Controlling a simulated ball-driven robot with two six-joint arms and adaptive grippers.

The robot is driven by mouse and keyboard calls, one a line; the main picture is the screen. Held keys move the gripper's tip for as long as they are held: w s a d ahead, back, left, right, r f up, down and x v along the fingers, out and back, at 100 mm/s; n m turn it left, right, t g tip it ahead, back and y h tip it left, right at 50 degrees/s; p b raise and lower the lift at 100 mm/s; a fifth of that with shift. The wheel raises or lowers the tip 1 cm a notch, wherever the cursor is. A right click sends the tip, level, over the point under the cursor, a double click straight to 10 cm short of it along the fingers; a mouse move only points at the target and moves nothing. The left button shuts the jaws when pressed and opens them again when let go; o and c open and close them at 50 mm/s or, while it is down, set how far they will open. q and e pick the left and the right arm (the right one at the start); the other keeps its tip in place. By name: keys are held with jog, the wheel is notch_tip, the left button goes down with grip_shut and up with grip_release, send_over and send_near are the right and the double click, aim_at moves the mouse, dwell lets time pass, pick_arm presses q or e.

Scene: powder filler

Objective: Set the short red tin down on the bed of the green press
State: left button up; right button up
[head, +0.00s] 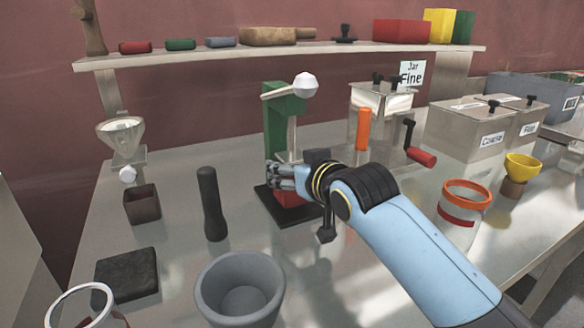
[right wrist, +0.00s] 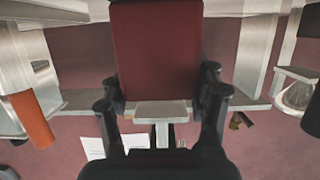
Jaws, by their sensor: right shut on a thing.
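The green press (head: 284,122) stands upright near the middle of the table, with a white ball on its lever and a dark base (head: 268,208). My right gripper (head: 284,180) is in front of the press, above its base. It is shut on the short red tin (head: 289,199), which shows red between the two fingers in the right wrist view (right wrist: 157,50). In the head view the hand hides most of the tin. I cannot tell whether its underside touches the bed. My left gripper is not in view.
A dark pestle (head: 211,205), a grey mortar (head: 239,288) and a small brown box (head: 141,205) stand left of the arm. A steel hopper with a red-handled crank (head: 420,156) stands to the right. An orange-rimmed jar (head: 462,212) is beyond my forearm.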

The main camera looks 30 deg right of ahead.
jog(key=shift+f, duration=0.55)
dwell(0.9)
jog(key=o, duration=1.4)
